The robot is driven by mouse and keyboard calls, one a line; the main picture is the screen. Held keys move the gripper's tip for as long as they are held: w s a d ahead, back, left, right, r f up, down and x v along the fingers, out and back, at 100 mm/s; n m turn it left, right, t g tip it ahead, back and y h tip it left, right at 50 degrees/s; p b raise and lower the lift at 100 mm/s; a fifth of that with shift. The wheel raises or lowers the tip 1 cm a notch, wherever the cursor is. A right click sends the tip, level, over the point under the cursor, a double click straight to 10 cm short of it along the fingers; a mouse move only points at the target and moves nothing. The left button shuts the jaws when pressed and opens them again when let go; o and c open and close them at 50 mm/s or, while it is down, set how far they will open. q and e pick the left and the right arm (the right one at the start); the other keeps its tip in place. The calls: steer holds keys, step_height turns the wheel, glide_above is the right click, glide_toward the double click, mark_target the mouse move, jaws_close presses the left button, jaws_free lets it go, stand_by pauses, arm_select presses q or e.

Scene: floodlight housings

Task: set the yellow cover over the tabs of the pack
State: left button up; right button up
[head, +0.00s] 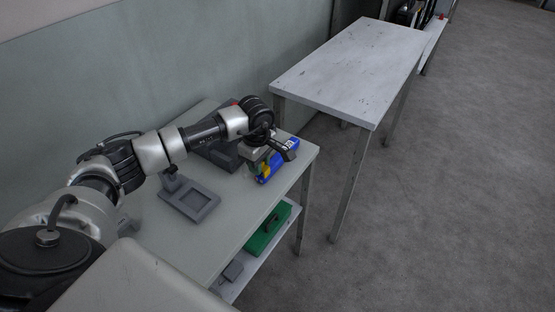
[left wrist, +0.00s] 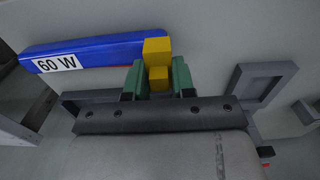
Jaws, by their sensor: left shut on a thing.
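The pack is a blue block with a white "60 W" label (left wrist: 95,53). It lies near the right edge of the workbench in the head view (head: 283,163). The yellow cover (left wrist: 157,50) is between the green-padded fingers of my left gripper (left wrist: 158,82), which is shut on it. In the left wrist view the cover overlaps the right end of the pack; I cannot tell whether it is seated or only beside it. The pack's tabs are not visible. My left gripper (head: 268,164) hides part of the pack in the head view. My right gripper is not in view.
A grey tray with a square recess (head: 188,199) sits on the workbench (head: 232,198), with a dark grey block (head: 222,157) behind it. A green case (head: 267,232) is on the lower shelf. A bare white table (head: 350,65) stands beyond a gap.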

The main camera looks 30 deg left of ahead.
arm_select(q)
steer(key=shift+f+b, duration=0.7)
steer(key=shift+f, duration=0.15)
stand_by(0.9)
steer(key=o, duration=0.9)
steer(key=shift+c, duration=0.2)
steer(key=shift+r, duration=0.1)
step_height(320, 180, up, 11)
steer(key=shift+f+b, duration=0.15)
steer(key=shift+b, duration=0.3)
steer(key=shift+f, duration=0.1)
